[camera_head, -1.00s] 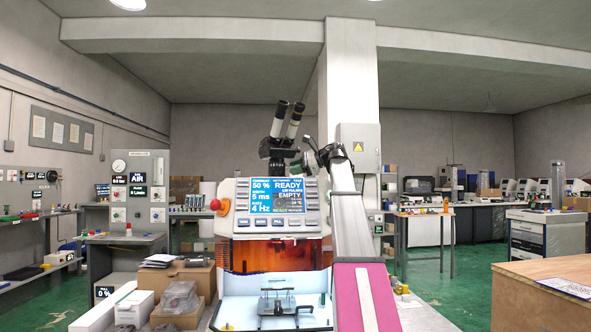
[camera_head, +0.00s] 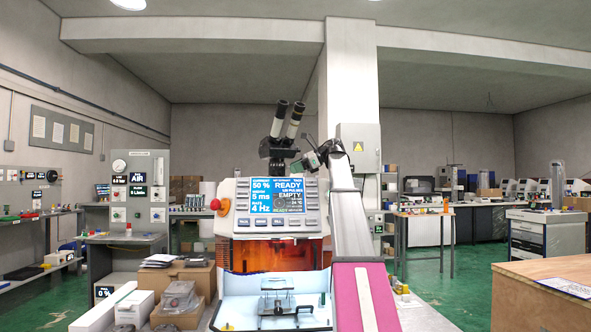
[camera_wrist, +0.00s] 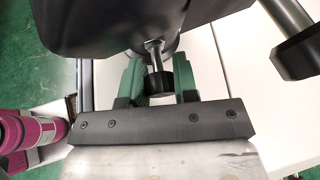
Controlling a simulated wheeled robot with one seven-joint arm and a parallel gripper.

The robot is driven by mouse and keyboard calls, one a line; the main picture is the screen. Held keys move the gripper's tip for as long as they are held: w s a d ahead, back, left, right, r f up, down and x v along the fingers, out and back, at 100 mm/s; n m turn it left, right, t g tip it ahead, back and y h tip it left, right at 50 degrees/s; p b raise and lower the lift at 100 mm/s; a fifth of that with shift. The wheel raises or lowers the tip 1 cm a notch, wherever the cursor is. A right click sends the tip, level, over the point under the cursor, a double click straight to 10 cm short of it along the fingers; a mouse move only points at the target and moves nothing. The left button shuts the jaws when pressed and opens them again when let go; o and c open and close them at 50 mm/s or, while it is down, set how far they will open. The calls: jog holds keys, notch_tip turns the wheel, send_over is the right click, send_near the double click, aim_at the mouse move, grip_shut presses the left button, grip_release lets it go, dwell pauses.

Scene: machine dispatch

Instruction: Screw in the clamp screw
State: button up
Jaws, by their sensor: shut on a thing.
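The clamp screw (camera_wrist: 160,86) shows in the wrist view as a black knob with a bright metal shank. The shank points up at the dark microscope body (camera_wrist: 120,25); whether its tip is inside a hole cannot be told. My gripper (camera_wrist: 158,72) has its two green fingers on either side of the knob and is shut on it. In the head view, my gripper (camera_head: 312,160) is just right of the base of the microscope (camera_head: 279,148), above the welding machine (camera_head: 272,208). The screw itself cannot be made out there.
The machine's panel screen (camera_head: 277,196) reads READY and EMPTY. Its lit chamber below holds a small metal fixture (camera_head: 278,305). A grey pillar (camera_head: 348,85) stands behind my arm. Cardboard boxes (camera_head: 185,275) sit at left, and a wooden-topped bench (camera_head: 545,285) stands at right.

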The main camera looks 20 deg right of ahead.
jog(key=shift+m+g, duration=0.7)
jog(key=o, duration=0.9)
jog(key=v, duration=1.1)
jog(key=shift+w+f, duration=0.1)
